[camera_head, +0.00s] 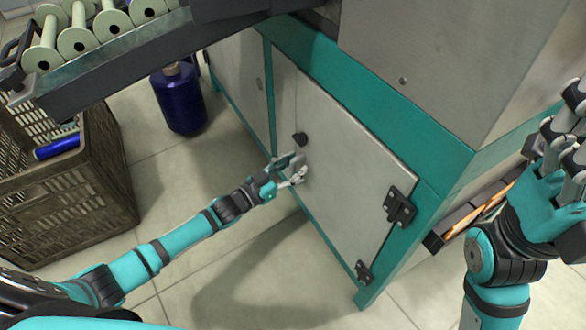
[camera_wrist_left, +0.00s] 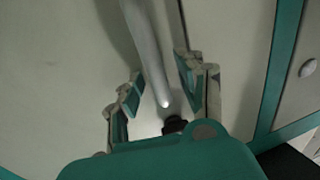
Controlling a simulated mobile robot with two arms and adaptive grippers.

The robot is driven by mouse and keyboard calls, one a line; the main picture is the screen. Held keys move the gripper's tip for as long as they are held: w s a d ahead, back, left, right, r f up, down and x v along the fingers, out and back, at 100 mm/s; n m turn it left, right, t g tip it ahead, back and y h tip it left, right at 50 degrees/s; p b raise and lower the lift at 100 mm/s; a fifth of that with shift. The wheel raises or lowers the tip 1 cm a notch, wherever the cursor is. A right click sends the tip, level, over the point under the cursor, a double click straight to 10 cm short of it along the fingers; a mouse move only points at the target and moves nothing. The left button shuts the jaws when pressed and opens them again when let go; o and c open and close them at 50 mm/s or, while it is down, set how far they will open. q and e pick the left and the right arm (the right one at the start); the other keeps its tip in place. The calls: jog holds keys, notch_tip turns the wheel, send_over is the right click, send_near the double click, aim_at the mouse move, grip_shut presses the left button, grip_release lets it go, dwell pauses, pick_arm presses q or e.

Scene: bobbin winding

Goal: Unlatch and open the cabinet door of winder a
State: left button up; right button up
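The cabinet door (camera_head: 350,165) of the teal-framed winder is a pale grey panel, looking flush with its frame. Black hinges (camera_head: 399,207) are on its right side. A dark latch knob (camera_head: 300,139) sits near its left edge; a dark piece (camera_wrist_left: 175,124) also shows in the left wrist view. My left gripper (camera_head: 294,171) is at the door, just below the knob. In the wrist view its fingers (camera_wrist_left: 163,88) are apart, with a pale grey bar (camera_wrist_left: 150,55) between them; contact is unclear. My right gripper (camera_head: 562,125) is raised at the right edge, partly cut off.
A brown crate (camera_head: 70,205) stands at left, below a rack of pale green bobbins (camera_head: 77,40). A dark tray with orange items (camera_head: 475,215) is by the cabinet's right side. Floor before the door is clear.

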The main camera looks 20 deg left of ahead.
pick_arm(q)
jog(key=shift+c, duration=0.3)
grip_shut()
dwell(0.3)
